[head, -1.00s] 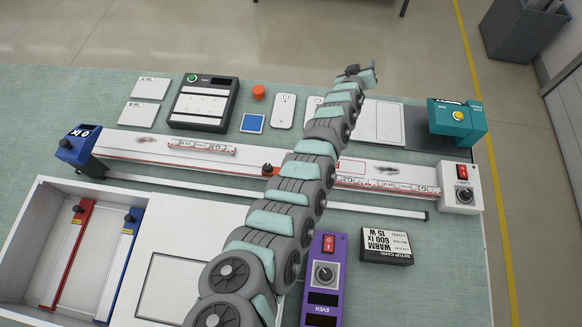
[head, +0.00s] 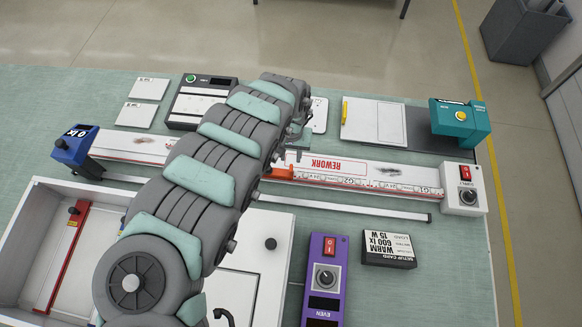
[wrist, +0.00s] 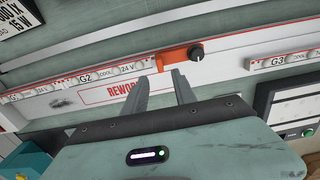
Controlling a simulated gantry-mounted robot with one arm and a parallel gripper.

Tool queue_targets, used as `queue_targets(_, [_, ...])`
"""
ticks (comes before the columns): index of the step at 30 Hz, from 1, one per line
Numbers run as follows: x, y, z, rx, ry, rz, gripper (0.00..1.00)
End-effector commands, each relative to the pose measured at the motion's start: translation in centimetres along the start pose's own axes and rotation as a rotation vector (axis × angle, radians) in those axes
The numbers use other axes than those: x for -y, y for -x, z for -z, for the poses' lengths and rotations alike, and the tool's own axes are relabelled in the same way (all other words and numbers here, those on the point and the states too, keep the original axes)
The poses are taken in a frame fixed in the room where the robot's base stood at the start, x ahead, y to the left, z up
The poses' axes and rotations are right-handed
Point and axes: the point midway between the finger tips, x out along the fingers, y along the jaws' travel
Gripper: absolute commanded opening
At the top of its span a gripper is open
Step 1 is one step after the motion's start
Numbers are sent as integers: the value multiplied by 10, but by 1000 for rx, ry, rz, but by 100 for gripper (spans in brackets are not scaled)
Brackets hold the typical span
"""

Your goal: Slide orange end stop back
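The orange end stop (wrist: 176,58) with its black knob (wrist: 197,52) sits on the white rail, at the edge of the label strip, in the wrist view. In the head view the orange end stop (head: 280,173) shows just right of my arm, partly hidden by it. My gripper (wrist: 160,77) is open, with nothing between its two fingers. Its fingertips are just below the end stop in the wrist view, the right one closest; I cannot tell whether it touches. In the head view my arm mostly hides the gripper.
The rail's REWORK mark (head: 338,166) lies right of the stop. The white switch box (head: 464,188) ends the rail at right, the blue meter (head: 75,147) at left. A purple controller (head: 324,278) and setup card box (head: 388,248) stand in front.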

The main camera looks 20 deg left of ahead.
Motion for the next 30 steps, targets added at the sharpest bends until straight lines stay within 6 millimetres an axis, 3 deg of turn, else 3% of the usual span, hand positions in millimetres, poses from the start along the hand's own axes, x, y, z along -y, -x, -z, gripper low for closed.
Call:
queue_targets(6, [-4,-37,-2,5,-2,-5,33])
queue_targets(15, [-3,-76,0,-1,-2,-5,33])
queue_targets(21, [-2,-89,0,-1,-1,-3,33])
queue_targets(30, [0,-92,0,-1,-1,0,33])
